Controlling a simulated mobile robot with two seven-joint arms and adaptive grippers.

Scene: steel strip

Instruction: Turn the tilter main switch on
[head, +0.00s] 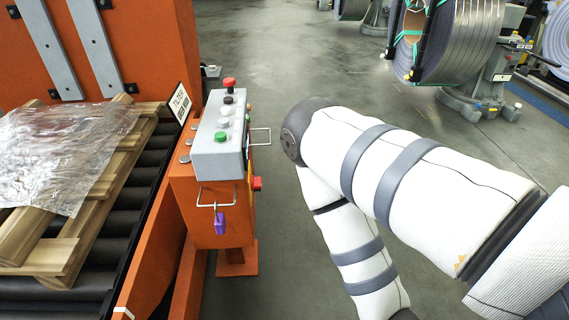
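The tilter's grey control box (224,140) sits on an orange post left of centre. Its top carries a red button (230,83), a green button (221,136) and several other buttons. A red knob (257,184) with a bit of yellow behind it sticks out of the post's right side, below the box. It looks like the main switch, but its face is turned away, so I cannot tell its position. My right arm comes in from the right and bends down past the bottom edge, to the right of the post and apart from it. Neither gripper is in view.
A wrapped wooden pallet (45,257) lies on rollers at left. Steel coils (470,45) stand at back right. The central floor is clear.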

